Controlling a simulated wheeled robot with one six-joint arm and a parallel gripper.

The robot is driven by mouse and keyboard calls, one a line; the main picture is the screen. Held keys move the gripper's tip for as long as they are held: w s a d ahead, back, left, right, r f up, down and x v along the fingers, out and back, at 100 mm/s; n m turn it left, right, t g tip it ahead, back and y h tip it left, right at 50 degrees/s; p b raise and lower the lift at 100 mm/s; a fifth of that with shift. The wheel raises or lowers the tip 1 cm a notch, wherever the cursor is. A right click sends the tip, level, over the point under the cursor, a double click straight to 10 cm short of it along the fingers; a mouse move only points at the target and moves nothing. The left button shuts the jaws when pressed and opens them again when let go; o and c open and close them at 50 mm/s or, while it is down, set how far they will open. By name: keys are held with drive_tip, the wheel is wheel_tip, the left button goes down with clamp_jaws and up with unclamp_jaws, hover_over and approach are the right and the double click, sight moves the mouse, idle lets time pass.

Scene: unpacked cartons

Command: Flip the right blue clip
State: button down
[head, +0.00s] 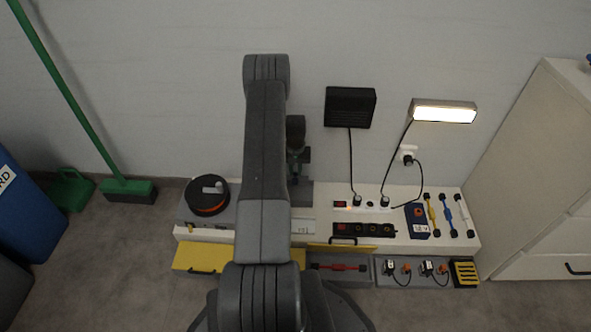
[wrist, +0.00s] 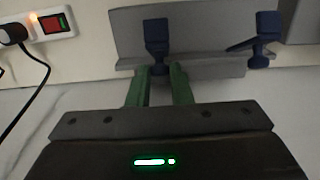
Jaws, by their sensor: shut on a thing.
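In the wrist view, two blue clips are fixed along a grey holder (wrist: 205,68). One blue clip (wrist: 157,32) is at the picture's left, with its block upright and a round knob below. The other blue clip (wrist: 264,28) is at the picture's right, with an arm slanting out to the left. My gripper (wrist: 159,74) has green fingers shut on the left-hand clip in this view, at its lower knob. The wrist view is turned against the head view, so this clip lies on the head view's right side.
A red switch (wrist: 54,23) and a black plug (wrist: 14,32) are left of the holder in the wrist view. In the head view, a lit lamp (head: 444,114), a black panel (head: 349,107) and a round black-orange reel (head: 207,196) are around the white bench (head: 425,193).

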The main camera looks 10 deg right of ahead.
drive_tip(key=c, duration=1.3)
unclamp_jaws()
drive_tip(key=shift+r, duration=0.15)
drive_tip(key=r+p, duration=0.1)
drive_tip(key=r, duration=0.3)
drive_tip(key=r+p, duration=0.1)
drive_tip(key=r, duration=0.4)
drive_tip(key=r+p, duration=0.2)
drive_tip(key=r, duration=0.2)
drive_tip(key=shift+w+r, duration=0.25)
drive_tip(key=shift+f, duration=0.1)
drive_tip(key=f+b, duration=0.1)
drive_tip(key=f, duration=0.3)
drive_tip(key=f+b, duration=0.1)
drive_tip(key=f, duration=0.4)
drive_tip(key=f+b, duration=0.2)
drive_tip(key=f, duration=0.2)
drive_tip(key=shift+s+f, duration=0.25)
drive_tip(key=shift+f, duration=0.15)
drive_tip(key=shift+r, duration=0.1)
drive_tip(key=shift+r, duration=0.1)
